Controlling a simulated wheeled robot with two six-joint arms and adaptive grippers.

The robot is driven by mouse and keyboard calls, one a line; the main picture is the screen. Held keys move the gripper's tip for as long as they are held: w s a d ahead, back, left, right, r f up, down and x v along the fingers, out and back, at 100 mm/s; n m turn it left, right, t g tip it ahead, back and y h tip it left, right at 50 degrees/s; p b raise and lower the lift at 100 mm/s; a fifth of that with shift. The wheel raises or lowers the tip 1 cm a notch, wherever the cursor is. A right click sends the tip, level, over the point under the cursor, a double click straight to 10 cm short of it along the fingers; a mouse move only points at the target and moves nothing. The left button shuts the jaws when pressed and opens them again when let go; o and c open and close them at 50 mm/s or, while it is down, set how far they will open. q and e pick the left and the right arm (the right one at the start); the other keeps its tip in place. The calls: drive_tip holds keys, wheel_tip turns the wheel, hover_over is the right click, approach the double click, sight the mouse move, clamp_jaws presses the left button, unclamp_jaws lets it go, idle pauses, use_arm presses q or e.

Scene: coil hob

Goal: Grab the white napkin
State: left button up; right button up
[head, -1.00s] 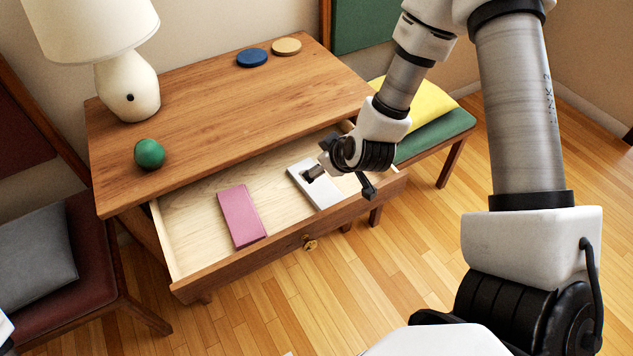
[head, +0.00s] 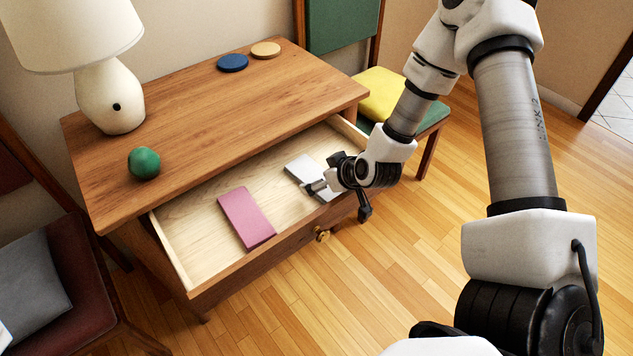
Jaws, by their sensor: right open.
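The white napkin (head: 303,168) is a flat folded rectangle. It lies in the right part of the open drawer (head: 186,225); its front part is partly hidden by my right gripper. My right gripper (head: 338,199) is open, at the napkin's front right end. One finger shows over the napkin and the other hangs near the drawer's front edge. I cannot tell whether the finger touches the napkin. Nothing shows held between the fingers. My left gripper is out of view.
The drawer front has a brass knob (head: 322,236). On the tabletop are a lamp (head: 108,97), a green ball (head: 144,163), a blue disc (head: 232,63) and a tan disc (head: 266,49). Chairs flank the table.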

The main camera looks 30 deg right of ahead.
drive_tip(key=shift+w+f, duration=0.2)
drive_tip(key=shift+f, duration=0.05)
drive_tip(key=shift+s+r, duration=0.1)
drive_tip(key=shift+r, duration=0.05)
drive_tip(key=shift+c, duration=1.1)
drive_tip(key=c, duration=0.8)
drive_tip(key=shift+r, duration=0.1)
